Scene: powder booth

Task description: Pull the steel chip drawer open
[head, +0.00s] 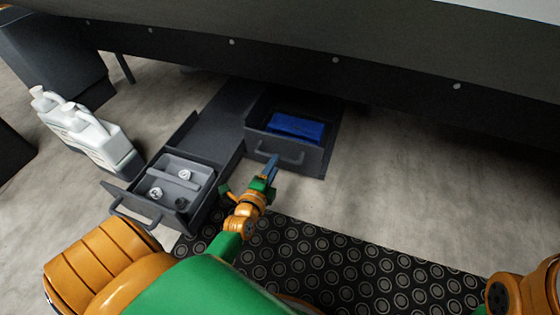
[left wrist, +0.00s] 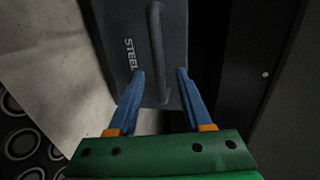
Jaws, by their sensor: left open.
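The steel chip drawer (head: 314,157) is the right one of two dark grey drawers in the head view. It stands partly open, with a blue thing (head: 296,126) inside. In the left wrist view its front (left wrist: 120,25) reads "STEEL" and carries a bar handle (left wrist: 156,45); the handle also shows in the head view (head: 285,159). My right gripper is out of view.
The left drawer (head: 130,195) is pulled far out, with a grey tray (head: 183,166) and several small parts in it. White jugs (head: 92,135) stand at the left. A large dark machine body (head: 300,50) overhangs the drawers. A patterned black mat (head: 340,262) lies in front; floor at right is clear.

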